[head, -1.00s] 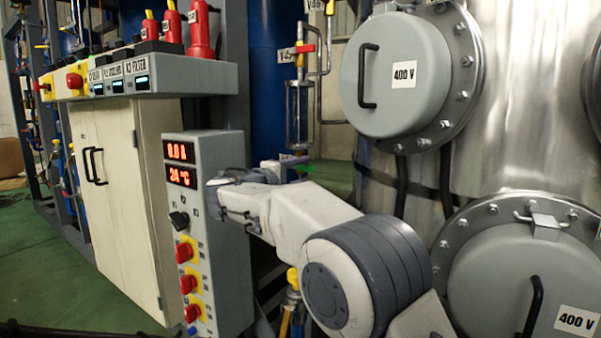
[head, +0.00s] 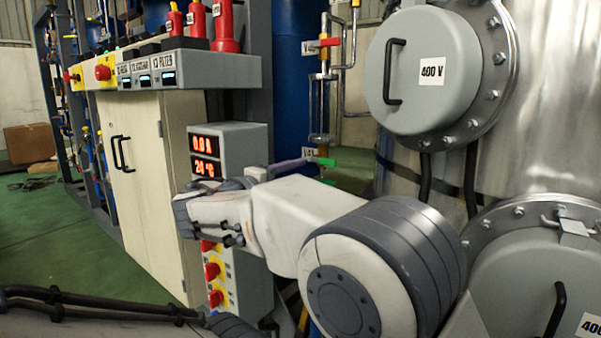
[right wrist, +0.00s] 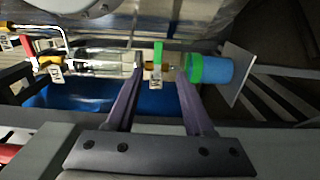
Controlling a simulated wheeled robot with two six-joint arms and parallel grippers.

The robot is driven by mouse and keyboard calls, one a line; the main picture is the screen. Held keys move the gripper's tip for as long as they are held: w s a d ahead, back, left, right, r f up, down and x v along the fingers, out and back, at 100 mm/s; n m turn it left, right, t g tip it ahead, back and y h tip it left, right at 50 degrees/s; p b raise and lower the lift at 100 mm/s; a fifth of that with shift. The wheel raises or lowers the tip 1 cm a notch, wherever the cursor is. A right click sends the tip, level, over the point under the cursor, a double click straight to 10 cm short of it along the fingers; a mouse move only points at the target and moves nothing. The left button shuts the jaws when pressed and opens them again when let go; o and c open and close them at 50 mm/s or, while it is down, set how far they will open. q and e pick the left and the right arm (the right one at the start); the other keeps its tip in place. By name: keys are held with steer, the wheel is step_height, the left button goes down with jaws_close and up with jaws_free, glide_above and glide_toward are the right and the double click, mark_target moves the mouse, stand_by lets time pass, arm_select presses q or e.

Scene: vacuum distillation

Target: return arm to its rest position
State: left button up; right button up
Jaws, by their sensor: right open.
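My right arm reaches in from the lower right in the head view, its wrist in front of the grey control box (head: 240,143). My right gripper (head: 290,164) is mostly hidden behind the wrist; a bit of purple finger shows near a green valve handle (head: 322,160). In the right wrist view my right gripper (right wrist: 158,80) has its two purple fingers apart. The green handle (right wrist: 158,54) and a white tag show in the gap between the fingertips. I see nothing held, but cannot tell how close the fingers are to the valve. My left gripper is out of view.
The control box has lit red displays and red knobs (head: 212,271). A cream cabinet (head: 150,190) stands left of it. A steel tank with round grey 400 V covers (head: 425,70) fills the right. A glass tube (right wrist: 100,63) and blue-green fitting (right wrist: 212,70) are near the fingers.

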stand_by(0.3)
steer(key=s+d+f+g+y+p, duration=0.45)
steer(key=s+d+f+g, duration=0.25)
steer(key=s+f, duration=0.5)
steer(key=s+d+f+m+g+y+p, duration=0.15)
steer(key=s+f+g+y, duration=0.25)
steer(key=s, duration=0.9)
steer(key=s+a+f+m+g+y+p, duration=0.1)
steer(key=s+f+m+g+y, duration=0.2)
steer(key=s, duration=0.9)
step_height(320, 180, up, 36)
steer(key=n+p, duration=0.1)
steer(key=p, duration=3.7)
steer(key=shift+s+d+r+g, duration=0.15)
steer(key=shift+r+g, duration=0.1)
steer(key=shift+g, duration=0.05)
